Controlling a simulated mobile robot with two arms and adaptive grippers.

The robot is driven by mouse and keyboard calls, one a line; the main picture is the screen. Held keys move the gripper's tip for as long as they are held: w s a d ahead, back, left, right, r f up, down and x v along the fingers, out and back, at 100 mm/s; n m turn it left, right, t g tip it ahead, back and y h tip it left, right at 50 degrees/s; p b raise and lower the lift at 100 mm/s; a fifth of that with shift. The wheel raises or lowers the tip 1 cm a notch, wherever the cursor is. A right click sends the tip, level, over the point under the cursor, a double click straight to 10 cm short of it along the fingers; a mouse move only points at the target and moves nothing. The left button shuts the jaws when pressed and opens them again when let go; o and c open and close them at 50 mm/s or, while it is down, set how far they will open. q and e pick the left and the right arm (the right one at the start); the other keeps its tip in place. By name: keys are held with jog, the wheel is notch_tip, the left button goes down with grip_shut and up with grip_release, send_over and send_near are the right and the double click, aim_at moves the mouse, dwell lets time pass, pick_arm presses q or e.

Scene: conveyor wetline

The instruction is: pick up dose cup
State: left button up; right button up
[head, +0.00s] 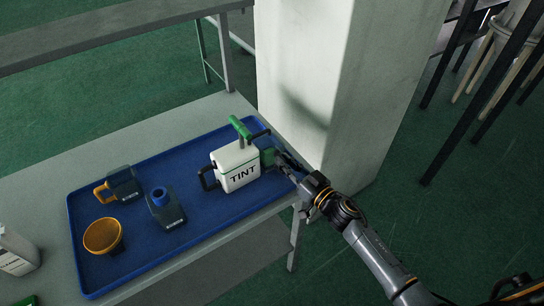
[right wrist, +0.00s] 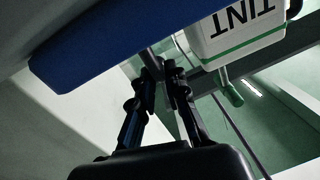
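A dark cup with an orange handle (head: 122,185) stands at the left of the blue tray (head: 255,207); its label is too small to read. A green block-like thing (head: 268,157) is beside the white TINT container, partly hidden; I cannot tell which of these is the dose cup. My right gripper (head: 284,161) is at the tray's right end, close to the green thing. In the right wrist view its fingertips (right wrist: 162,67) are close together near a grey bar, and I cannot tell whether they grip it. My left gripper is not in view.
The white TINT container (head: 236,168) has a green top handle. A dark bottle with a blue neck (head: 167,208) and an orange funnel-like bowl (head: 103,236) share the tray. A pale pillar (head: 340,90) rises close behind my right gripper. A white container (head: 17,255) stands at far left.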

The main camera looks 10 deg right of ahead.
jog(key=shift+r, duration=0.1)
grip_shut()
jog(key=shift+s+d+r, duration=0.4)
jog(key=shift+s+r, duration=0.3)
jog(key=shift+r, duration=0.05)
jog(key=s+d+r, duration=0.5)
jog(key=s+r, duration=0.1)
jog(key=s, duration=0.5)
jog(key=shift+d+r, duration=0.15)
jog(key=shift+s, duration=0.15)
